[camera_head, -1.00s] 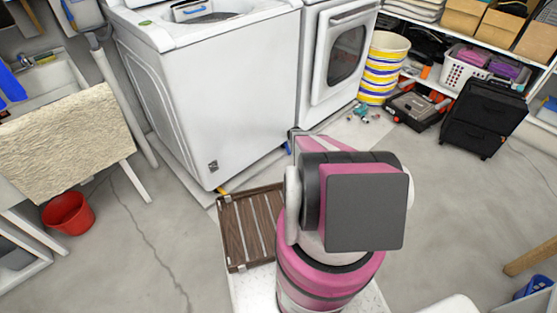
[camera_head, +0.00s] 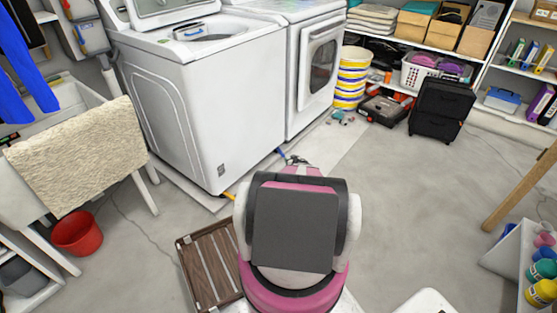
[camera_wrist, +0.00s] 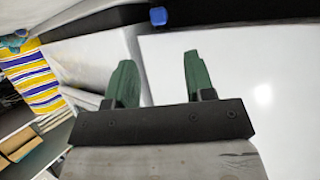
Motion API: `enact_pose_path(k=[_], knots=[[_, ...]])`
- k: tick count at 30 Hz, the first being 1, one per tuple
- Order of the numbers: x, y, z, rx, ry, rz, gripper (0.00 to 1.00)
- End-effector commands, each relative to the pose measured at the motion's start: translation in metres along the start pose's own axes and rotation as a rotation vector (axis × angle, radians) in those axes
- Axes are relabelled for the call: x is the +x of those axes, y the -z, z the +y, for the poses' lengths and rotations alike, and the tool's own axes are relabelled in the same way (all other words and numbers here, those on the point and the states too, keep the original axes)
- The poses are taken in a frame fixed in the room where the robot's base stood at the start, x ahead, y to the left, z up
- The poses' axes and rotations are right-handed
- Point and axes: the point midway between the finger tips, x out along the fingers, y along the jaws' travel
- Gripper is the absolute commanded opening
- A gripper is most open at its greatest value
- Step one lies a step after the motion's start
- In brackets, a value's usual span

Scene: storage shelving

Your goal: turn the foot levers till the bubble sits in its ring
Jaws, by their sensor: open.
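The white washer (camera_head: 212,110) stands at centre left with its lid up. A small green spot (camera_head: 163,41), perhaps the bubble level, is on its top; the bubble and ring are too small to make out. A yellow foot lever (camera_head: 228,196) shows at the near bottom corner and a blue foot lever (camera_head: 279,150) at the bottom right corner. My gripper (camera_head: 296,160) is low beside the blue lever, mostly hidden by my arm. In the wrist view its green fingers (camera_wrist: 157,60) are apart and empty. The blue lever (camera_wrist: 158,17) lies beyond the fingertips, apart from them.
The dryer (camera_head: 316,75) stands right of the washer. A slatted wooden rack (camera_head: 209,262) lies by my base at left. A red bucket (camera_head: 78,235) is further left. Small items lie near the striped bin (camera_head: 351,78). The floor at right is mostly clear.

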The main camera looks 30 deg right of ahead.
Motion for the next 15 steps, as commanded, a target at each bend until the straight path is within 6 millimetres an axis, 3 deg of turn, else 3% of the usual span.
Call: enact_pose_path(k=[8, 15], knots=[[0.029, 0.000, 0.000, -0.001, 0.000, 0.001, 0.49], [0.071, 0.000, 0.001, -0.002, 0.000, 0.000, 0.49]])
